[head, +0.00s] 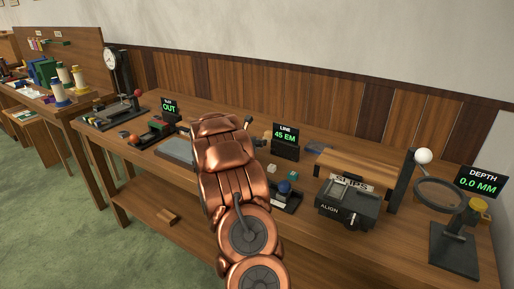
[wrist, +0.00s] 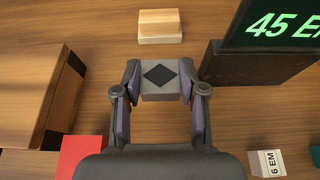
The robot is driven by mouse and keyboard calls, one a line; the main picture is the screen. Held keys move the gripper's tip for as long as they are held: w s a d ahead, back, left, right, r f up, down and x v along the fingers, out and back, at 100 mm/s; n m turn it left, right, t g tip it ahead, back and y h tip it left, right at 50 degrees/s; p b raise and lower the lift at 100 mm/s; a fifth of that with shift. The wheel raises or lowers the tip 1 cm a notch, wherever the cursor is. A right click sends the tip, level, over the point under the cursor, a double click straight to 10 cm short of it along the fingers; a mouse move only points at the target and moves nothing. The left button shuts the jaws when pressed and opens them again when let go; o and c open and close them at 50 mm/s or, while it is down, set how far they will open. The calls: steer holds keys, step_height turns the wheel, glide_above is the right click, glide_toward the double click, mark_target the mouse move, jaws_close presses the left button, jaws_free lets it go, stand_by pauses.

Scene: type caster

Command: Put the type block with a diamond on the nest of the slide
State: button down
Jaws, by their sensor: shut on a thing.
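In the wrist view, my gripper (wrist: 160,85) is shut on a pale grey type block (wrist: 158,94) with a black diamond on its upper face. The block sits between the two fingertips; I cannot tell whether it touches the table beneath. In the head view my copper arm covers the middle of the bench and hides the gripper and block. A sign reading OUT (head: 169,107) stands left of my arm, behind a dark device with red and green parts (head: 155,131). I cannot make out the slide's nest clearly.
A 45 EM display (head: 286,135) stands right of my arm, near the gripper in the wrist view (wrist: 275,30). A wooden block (wrist: 160,25) lies beyond the gripper. A brown box (wrist: 35,95), a red piece (wrist: 80,155) and a 6 EM block (wrist: 267,163) lie around it.

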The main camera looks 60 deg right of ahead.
steer(key=shift+f, duration=1.25)
steer(key=shift+f, duration=0.15)
steer(key=c, duration=0.7)
jaws_free()
steer(key=shift+o, duration=0.2)
steer(key=shift+r, duration=0.2)
steer(key=b+v, duration=0.1)
steer(key=v, duration=1.1)
steer(key=shift+s+f+b, duration=0.1)
steer(key=shift+b, duration=0.2)
steer(key=shift+a, duration=0.1)
